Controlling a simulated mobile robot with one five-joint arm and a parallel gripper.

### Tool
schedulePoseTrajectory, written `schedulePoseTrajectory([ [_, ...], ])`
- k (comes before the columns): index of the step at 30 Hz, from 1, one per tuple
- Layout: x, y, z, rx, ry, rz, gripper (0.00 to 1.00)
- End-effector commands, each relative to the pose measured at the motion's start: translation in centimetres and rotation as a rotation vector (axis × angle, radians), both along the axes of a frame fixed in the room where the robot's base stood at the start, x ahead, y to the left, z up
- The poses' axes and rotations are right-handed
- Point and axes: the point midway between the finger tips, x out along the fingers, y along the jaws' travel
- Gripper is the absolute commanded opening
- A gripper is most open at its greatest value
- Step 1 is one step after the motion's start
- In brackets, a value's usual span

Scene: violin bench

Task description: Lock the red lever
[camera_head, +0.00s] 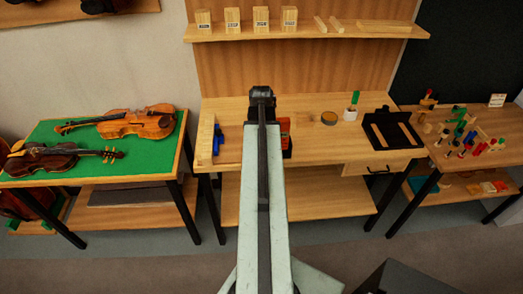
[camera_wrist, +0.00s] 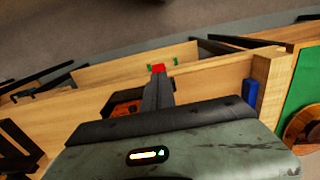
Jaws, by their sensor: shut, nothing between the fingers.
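An orange-red piece (camera_head: 285,124), which looks like the red lever, sits on the workbench just right of my arm, above a dark part. My arm hides its left side. It also shows in the wrist view (camera_wrist: 124,108), left of my fingers and partly covered by them. My gripper (camera_head: 262,92) is over the bench, seen from behind. In the wrist view my gripper (camera_wrist: 158,80) has its dark fingers together and empty. A small red patch with a bit of green shows at the fingertips; I cannot tell what it belongs to. The lever's locked state is not clear.
A blue piece (camera_head: 217,138) stands beside an upright wooden board (camera_head: 205,138) on the bench's left. A round tin (camera_head: 329,118), a white cup (camera_head: 351,114) and a black tray (camera_head: 372,138) are at the right. A green-topped table (camera_head: 70,160) with violins stands left.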

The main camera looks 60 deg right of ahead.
Motion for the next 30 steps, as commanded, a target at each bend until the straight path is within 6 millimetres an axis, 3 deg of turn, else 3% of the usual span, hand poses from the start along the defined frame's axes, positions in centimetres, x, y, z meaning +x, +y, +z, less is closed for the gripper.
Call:
schedulePoseTrajectory([
  [9,0.5,-0.7,0.4,-0.004,-0.003,0.0,0.0],
  [14,0.9,-1.3,2.0,-0.004,-0.003,0.002,0.0],
  [18,1.7,-2.5,4.6,-0.005,-0.004,0.004,0.0],
  [30,0.6,-1.2,13.0,-0.004,-0.003,0.001,0.0],
])
